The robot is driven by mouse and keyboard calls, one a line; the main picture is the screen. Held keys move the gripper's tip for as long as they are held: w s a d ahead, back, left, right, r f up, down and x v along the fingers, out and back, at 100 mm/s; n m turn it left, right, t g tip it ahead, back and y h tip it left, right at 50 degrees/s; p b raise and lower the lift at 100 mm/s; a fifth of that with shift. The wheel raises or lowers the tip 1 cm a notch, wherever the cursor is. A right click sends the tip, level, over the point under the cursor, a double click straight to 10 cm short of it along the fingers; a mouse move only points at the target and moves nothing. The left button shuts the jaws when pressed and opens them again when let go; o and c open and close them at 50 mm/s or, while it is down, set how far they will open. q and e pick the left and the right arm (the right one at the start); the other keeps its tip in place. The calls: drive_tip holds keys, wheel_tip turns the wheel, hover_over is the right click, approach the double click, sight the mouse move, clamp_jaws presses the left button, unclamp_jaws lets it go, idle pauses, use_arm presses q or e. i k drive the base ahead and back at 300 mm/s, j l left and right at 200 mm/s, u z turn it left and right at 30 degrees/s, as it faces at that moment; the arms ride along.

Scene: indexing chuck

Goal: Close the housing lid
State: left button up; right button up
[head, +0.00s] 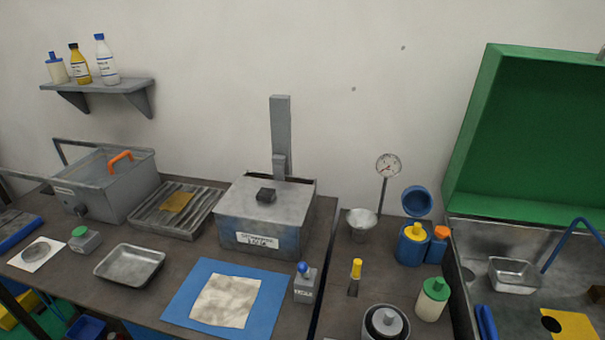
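A grey metal box (262,235) with a white label on its front stands in the middle of the bench. Its flat top (236,194) lies level and bears a dark knob (265,195); a dark gap shows along its back edge, before an upright grey post (281,125). At the right, a large green lid-like shell (540,130) stands raised behind a metal basin (470,235), cut by the picture's edge. I cannot tell for certain which of these is the housing lid. Neither gripper is in view.
A blue mat (180,305) with a stained cloth (225,300) lies before the box, beside a small grey block with a blue knob (305,284). A metal tray (130,265) is left. A gauge (388,165), blue canister (411,248) and green-capped bottle (431,301) stand right.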

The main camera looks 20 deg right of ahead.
sight(416, 200)
drive_tip(key=z, duration=1.3)
